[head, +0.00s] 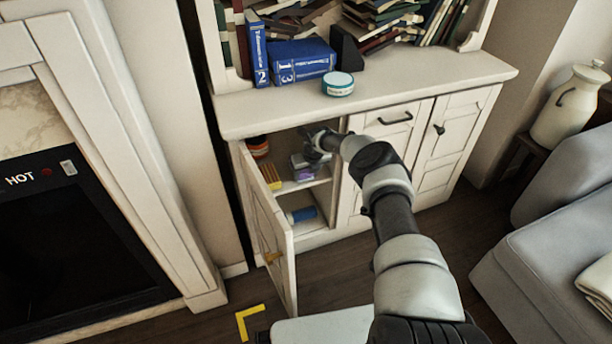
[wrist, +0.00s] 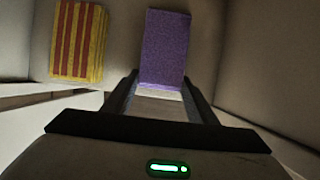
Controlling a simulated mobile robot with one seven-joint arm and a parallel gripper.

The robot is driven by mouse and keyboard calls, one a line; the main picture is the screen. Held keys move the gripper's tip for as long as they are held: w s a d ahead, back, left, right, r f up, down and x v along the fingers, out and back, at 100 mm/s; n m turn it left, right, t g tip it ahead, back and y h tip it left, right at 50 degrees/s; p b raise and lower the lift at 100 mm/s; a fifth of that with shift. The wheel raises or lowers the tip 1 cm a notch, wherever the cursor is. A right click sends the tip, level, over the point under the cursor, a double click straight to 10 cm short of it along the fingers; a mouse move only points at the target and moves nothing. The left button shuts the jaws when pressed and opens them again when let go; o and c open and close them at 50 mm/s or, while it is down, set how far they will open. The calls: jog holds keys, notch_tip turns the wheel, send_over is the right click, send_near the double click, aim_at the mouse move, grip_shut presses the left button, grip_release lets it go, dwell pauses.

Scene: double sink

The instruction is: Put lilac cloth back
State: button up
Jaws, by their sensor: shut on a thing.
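The lilac cloth (wrist: 163,45) is a folded purple block in the wrist view, with a pale edge at its near end. In the head view the lilac cloth (head: 304,175) shows small inside the open cabinet, at the upper shelf. My gripper (wrist: 160,88) is shut on the near end of the cloth, with one finger on each side. In the head view my gripper (head: 305,164) reaches into the cabinet from the right, over the shelf. I cannot tell whether the cloth touches the shelf.
A red-and-yellow striped cloth (wrist: 77,41) lies to the left on the shelf. A dark and red round item (head: 258,148) stands behind it. A blue item (head: 301,215) lies on the lower shelf. The cabinet door (head: 266,228) stands open at left. Cabinet walls are close.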

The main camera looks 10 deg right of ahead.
jog(key=o, duration=1.4)
jog(key=shift+o, duration=0.2)
jog(key=shift+r, duration=0.25)
jog(key=p+v, duration=0.2)
jog(key=v, duration=0.1)
jog(key=shift+s+d+r+p, duration=0.1)
jog(key=shift+s+p, duration=0.25)
jog(key=shift+p, duration=0.05)
jog(key=s+d+p, duration=0.2)
jog(key=s+p, duration=0.1)
jog(key=s, duration=0.8)
jog(key=shift+f+p, duration=0.35)
